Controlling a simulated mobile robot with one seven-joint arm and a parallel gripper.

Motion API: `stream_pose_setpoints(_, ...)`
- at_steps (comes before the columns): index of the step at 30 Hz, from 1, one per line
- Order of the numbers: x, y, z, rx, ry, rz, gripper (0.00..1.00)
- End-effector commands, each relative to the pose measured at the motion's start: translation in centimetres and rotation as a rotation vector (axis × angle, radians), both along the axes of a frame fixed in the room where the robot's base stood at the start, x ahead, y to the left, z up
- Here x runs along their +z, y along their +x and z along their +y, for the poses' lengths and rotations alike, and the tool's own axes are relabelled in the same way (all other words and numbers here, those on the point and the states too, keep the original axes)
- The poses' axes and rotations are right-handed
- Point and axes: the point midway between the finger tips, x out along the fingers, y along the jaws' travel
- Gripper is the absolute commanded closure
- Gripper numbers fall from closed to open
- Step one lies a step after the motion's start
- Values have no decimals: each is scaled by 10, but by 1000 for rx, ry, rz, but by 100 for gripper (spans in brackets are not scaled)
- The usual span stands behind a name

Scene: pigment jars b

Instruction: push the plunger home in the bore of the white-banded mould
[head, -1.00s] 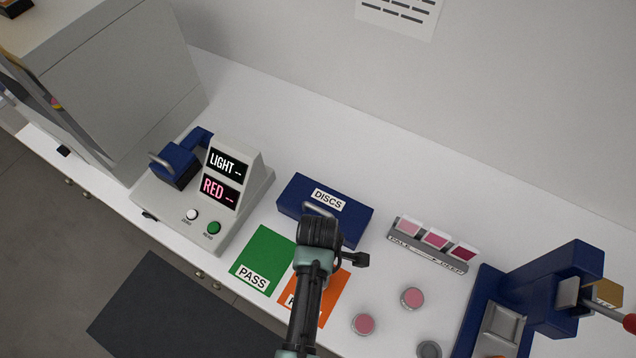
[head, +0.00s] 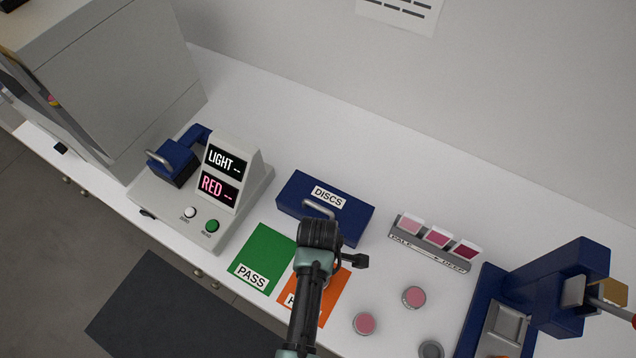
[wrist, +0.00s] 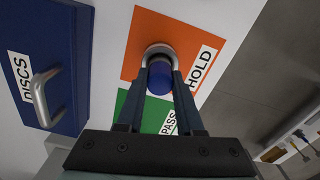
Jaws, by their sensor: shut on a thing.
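My gripper (wrist: 161,72) is shut on a blue round-topped piece (wrist: 160,80), which looks like the plunger. Beyond the blue piece, a pale metallic round rim (wrist: 157,49) shows over the orange HOLD card; it may be the mould. I cannot tell whether the plunger is in a bore or how deep, and no white band can be made out. In the head view my gripper (head: 320,236) hangs over the orange card (head: 333,299) and hides what it holds.
The green PASS card (head: 262,252) lies to the left. The blue DISCS box (head: 345,215) stands just behind my gripper. The meter (head: 222,205) is further left. Pink pots (head: 364,323) (head: 414,297), a grey round piece (head: 431,350), a swatch rack (head: 430,245) and a blue press (head: 550,285) are right.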

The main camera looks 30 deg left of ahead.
Motion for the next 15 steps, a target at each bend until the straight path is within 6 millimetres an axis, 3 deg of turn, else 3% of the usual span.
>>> stream_pose_setpoints(8,-7,0,0,0,0,-1,100)
stream_pose_setpoints(9,-6,0,0,0,0,-1,59)
stream_pose_setpoints(14,-6,0,0,0,0,-1,30)
stream_pose_setpoints(15,-6,0,0,0,0,0,30)
